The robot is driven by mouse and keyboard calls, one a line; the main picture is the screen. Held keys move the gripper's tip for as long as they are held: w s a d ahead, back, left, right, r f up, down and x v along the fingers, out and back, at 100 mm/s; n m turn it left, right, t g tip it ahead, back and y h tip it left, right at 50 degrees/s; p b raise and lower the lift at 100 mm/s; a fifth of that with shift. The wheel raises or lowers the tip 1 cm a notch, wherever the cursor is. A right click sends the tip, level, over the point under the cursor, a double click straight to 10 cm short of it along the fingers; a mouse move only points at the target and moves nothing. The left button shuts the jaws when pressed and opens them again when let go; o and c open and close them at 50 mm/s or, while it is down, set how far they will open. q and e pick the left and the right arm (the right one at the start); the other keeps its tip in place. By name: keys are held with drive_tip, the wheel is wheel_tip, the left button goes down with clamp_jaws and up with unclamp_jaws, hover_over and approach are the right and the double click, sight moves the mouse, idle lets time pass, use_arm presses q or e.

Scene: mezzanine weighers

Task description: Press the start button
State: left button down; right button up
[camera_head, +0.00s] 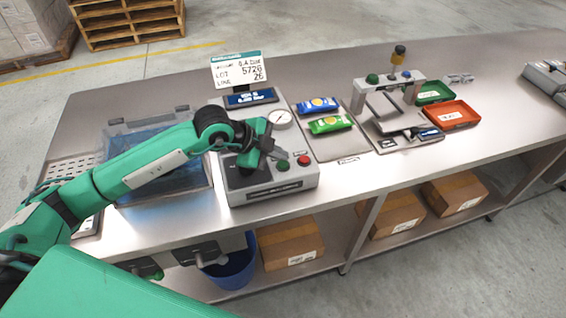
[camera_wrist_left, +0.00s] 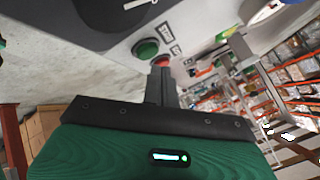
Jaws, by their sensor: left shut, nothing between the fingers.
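A grey control box (camera_head: 272,189) stands at the front of the metal bench, with a green button (camera_head: 282,166) and a red button (camera_head: 303,160) on its top. In the left wrist view the green button (camera_wrist_left: 145,48) lies beside the label START (camera_wrist_left: 167,31). The red button (camera_wrist_left: 161,61) is partly hidden behind my fingers there. My left gripper (camera_head: 274,153) is shut and empty, above the box just behind and left of the green button. In the left wrist view its fingertips (camera_wrist_left: 161,70) show close to both buttons, apart from the green one.
A clear blue bin (camera_head: 165,188) is under my left arm. Green (camera_head: 436,92) and orange (camera_head: 465,116) trays sit farther right.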

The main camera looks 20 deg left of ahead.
sight(278, 165)
use_arm(q)
drive_tip(key=shift+f, duration=0.15)
idle(0.4)
drive_tip(key=shift+f, duration=0.3)
drive_tip(key=shift+f+b, duration=0.45)
drive_tip(key=shift+b, duration=0.05)
idle(0.6)
drive_tip(key=shift+r, duration=0.1)
drive_tip(key=shift+r+p, duration=0.7)
drive_tip(key=shift+r, duration=0.1)
drive_tip(key=shift+r+p, duration=1.9)
drive_tip(key=shift+r, duration=0.65)
drive_tip(key=shift+f, duration=0.1)
